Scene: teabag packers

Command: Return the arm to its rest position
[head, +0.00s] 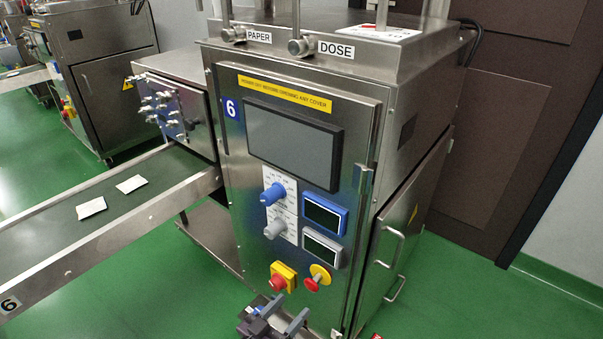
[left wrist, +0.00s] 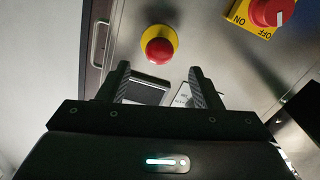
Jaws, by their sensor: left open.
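My left gripper (head: 278,313) is at the bottom of the head view, in front of the lower part of the teabag packer's steel front (head: 350,255). Its two fingers are apart with nothing between them; they also show in the left wrist view (left wrist: 160,85). In the wrist view a red push button on a yellow base (left wrist: 159,46) lies beyond the fingertips, apart from them. That button (head: 317,279) shows in the head view just above and right of the gripper. My right gripper is in neither view.
A red rotary switch on a yellow plate (head: 283,276) sits just above the gripper. Blue (head: 273,194) and grey (head: 275,229) knobs, two small displays and a dark screen (head: 294,145) are higher. A conveyor (head: 150,168) with two teabags runs left. Green floor (head: 150,290) is open lower left.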

